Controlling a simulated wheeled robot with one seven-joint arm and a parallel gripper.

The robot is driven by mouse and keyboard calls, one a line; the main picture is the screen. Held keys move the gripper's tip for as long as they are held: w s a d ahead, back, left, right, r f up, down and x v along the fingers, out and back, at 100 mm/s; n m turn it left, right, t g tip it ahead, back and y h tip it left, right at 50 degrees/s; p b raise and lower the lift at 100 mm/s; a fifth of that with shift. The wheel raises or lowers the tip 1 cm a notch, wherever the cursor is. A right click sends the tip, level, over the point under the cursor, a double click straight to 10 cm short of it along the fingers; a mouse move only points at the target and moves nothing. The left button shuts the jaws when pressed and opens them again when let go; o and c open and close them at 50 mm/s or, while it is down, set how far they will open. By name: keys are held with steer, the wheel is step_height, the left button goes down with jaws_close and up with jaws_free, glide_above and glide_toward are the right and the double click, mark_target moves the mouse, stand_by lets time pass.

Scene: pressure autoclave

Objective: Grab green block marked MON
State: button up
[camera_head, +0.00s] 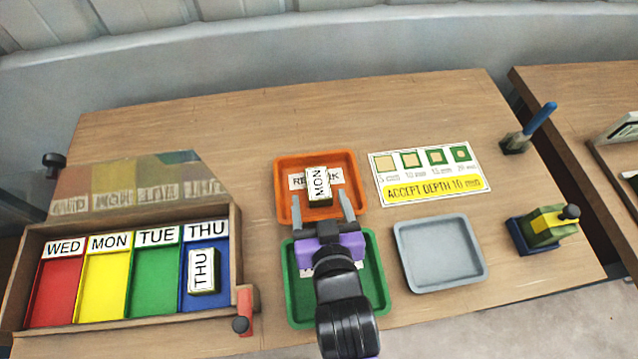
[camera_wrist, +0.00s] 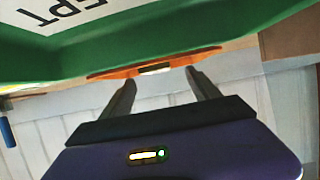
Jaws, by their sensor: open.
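The block marked MON (camera_head: 318,187) lies in the orange tray (camera_head: 280,180), on a partly covered label. Its top is white with black letters, and its edges look dark green. My gripper (camera_head: 321,194) is open and empty, its fingers pointing toward the orange tray above the green tray (camera_head: 379,275). In the head view the block shows between the fingertips; the height between them is hard to tell. In the wrist view the open fingers (camera_wrist: 157,78) point toward the orange tray's rim (camera_wrist: 108,73), where a small pale piece shows, and do not touch it.
A wooden box (camera_head: 130,327) at left has red, yellow, green and blue compartments; a THU block (camera_head: 203,271) lies in the blue one. A grey tray (camera_head: 440,283) is empty. A depth sign (camera_head: 430,173), a blue-handled tool (camera_head: 540,118) and a green-yellow device (camera_head: 545,228) are at right.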

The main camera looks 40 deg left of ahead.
mark_target(319, 185)
steer(key=shift+d+p+x, duration=0.25)
steer(key=shift+p+x, duration=0.25)
steer(key=shift+x, duration=2.9)
steer(key=shift+w, duration=0.2)
steer(key=c, duration=1.5)
